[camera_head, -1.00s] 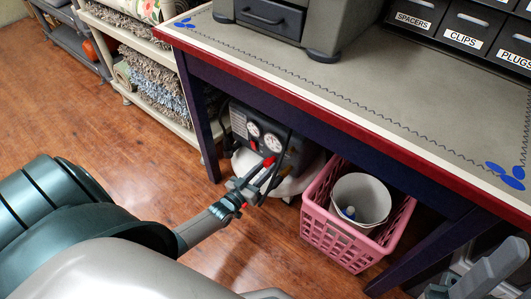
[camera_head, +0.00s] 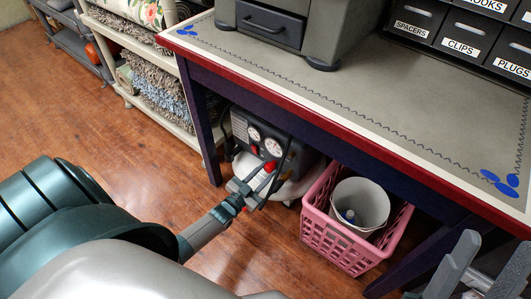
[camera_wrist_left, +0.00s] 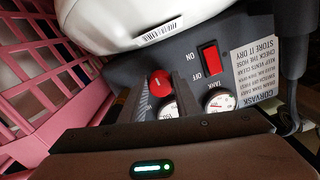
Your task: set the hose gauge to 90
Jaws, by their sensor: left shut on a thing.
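The dark compressor (camera_head: 262,140) stands under the workbench, with two round white gauges on its panel. In the left wrist view, the TANK gauge (camera_wrist_left: 219,101) shows clear of my fingers. The other gauge (camera_wrist_left: 168,109) is partly covered by a finger, and its label and reading cannot be made out. My left gripper (camera_head: 258,178) reaches the panel. In the wrist view, its fingers (camera_wrist_left: 160,95) are on either side of the red round knob (camera_wrist_left: 161,82) and shut on it. Grey parts of my right gripper (camera_head: 462,262) show at the lower right; their jaw state is unclear.
A red ON/OFF switch (camera_wrist_left: 209,57) is beside the knob. A pink basket (camera_head: 340,244) with a white bucket (camera_head: 366,196) stands right of the compressor. The workbench edge (camera_head: 300,104) overhangs the compressor; its leg (camera_head: 199,120) is at left. Floor (camera_head: 100,130) at left is clear.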

